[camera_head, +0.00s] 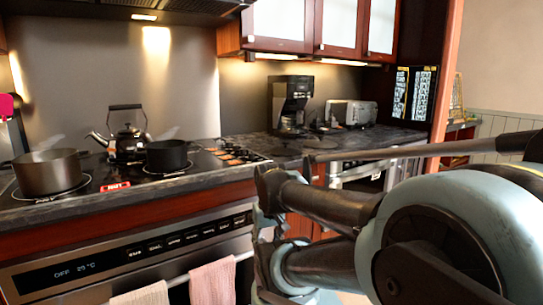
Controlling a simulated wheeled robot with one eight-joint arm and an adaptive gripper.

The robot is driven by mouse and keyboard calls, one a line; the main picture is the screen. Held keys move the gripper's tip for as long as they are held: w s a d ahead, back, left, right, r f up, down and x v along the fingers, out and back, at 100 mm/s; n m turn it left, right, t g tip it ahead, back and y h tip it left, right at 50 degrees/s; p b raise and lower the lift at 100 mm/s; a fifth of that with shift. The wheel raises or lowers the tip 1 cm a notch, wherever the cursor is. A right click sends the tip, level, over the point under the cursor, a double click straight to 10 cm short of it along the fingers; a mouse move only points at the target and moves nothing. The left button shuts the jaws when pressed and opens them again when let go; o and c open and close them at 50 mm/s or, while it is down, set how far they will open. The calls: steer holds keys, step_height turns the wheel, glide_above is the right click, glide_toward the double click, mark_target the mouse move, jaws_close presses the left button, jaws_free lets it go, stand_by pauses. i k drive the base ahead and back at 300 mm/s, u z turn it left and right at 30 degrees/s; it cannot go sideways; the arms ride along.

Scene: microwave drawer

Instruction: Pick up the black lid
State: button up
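I cannot clearly make out a black lid. A flat dark shape (286,152) on the dark countertop, in front of the coffee maker, may be it, but it blends with the surface. My gripper (264,225) reaches in from the right, in front of the counter's front edge and the oven's right end.
The stove on the left holds a steel pot (49,173), a kettle (129,138) and a black pot (167,155). A coffee maker (290,103) and a toaster (353,112) stand at the back. Towels (213,281) hang from the oven handle.

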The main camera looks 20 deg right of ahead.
mark_target(285, 150)
steer(key=u, duration=0.2)
steer(key=k, duration=1.3)
steer(key=z, duration=0.85)
steer(key=i, duration=1.75)
steer(key=u, duration=0.65)
